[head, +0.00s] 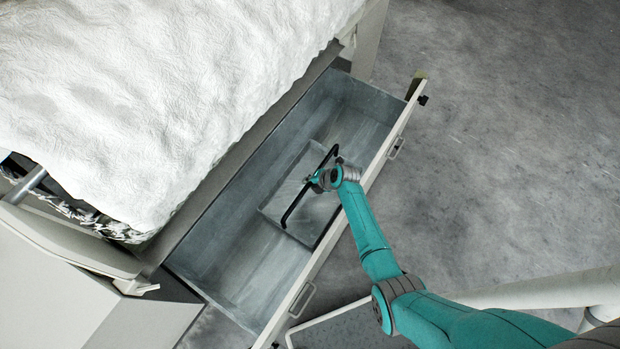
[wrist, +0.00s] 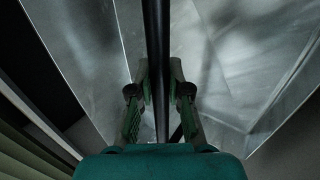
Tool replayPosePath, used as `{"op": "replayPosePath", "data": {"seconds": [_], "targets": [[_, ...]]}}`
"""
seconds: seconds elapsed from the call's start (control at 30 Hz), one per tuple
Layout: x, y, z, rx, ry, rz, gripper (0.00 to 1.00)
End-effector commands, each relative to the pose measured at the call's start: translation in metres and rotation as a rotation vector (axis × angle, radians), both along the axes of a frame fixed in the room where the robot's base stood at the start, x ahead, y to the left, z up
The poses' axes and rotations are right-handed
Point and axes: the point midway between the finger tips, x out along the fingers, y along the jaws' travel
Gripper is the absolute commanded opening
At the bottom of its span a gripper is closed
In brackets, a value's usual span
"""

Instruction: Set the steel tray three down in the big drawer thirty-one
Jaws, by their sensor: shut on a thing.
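The big drawer (head: 220,258) is pulled out below a machine, a long open grey metal box. The steel tray (head: 318,213) is inside the drawer's outline, toward its middle and right, with a black bar handle (head: 291,208) arching over it. I cannot tell whether the tray touches the drawer floor. My gripper (head: 318,182) is over the tray, shut on the handle. In the wrist view my gripper's fingers (wrist: 159,85) close on both sides of the black handle (wrist: 156,35), with the tray's shiny metal (wrist: 215,50) below. No numbers are readable.
A thick white fibre sheet (head: 150,90) covers the machine above the drawer's back edge. The drawer front (head: 345,208) carries two pulls. Grey concrete floor (head: 510,110) lies open at the right. A pale cabinet (head: 60,290) stands at lower left.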

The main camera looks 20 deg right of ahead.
Motion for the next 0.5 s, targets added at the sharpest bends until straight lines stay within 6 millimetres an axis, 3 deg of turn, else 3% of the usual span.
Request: {"op": "replayPosePath", "data": {"seconds": [0.5], "targets": [[0.001, 0.0, -0.04, 0.0, -0.001, -0.001, 0.0]]}}
